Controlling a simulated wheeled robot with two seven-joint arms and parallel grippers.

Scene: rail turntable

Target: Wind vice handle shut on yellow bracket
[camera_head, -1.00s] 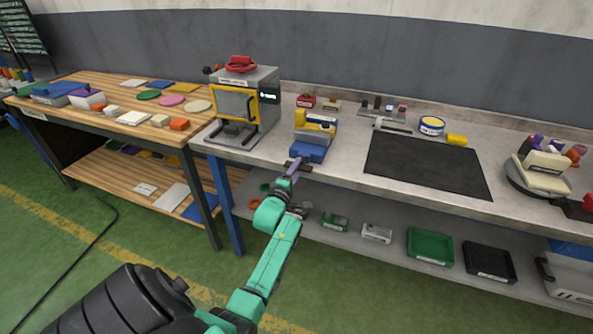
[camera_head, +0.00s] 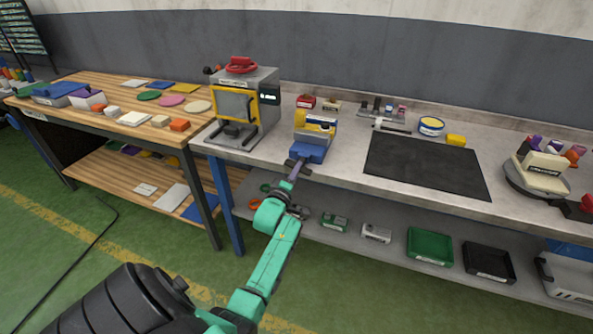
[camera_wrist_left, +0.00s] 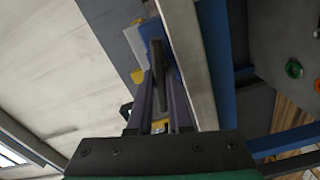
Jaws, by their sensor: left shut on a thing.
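The blue vice (camera_head: 309,153) stands at the front edge of the grey bench. The yellow bracket (camera_head: 314,127) sits in its upper part, between the jaws. Whether the jaws touch it I cannot tell. My left gripper (camera_head: 297,166) is at the vice's front, just off the bench edge. In the left wrist view its two purple fingers (camera_wrist_left: 161,88) are shut on a dark bar, the vice handle (camera_wrist_left: 160,62). Blue vice body shows behind the bar. In the head view the handle is mostly hidden by the fingers. My right gripper is not in view.
A grey machine with a yellow-framed window (camera_head: 238,106) stands left of the vice. A black mat (camera_head: 427,165) lies to the right. A lower shelf with a green tray (camera_head: 429,246) runs under the bench. A wooden table (camera_head: 82,104) adjoins at left.

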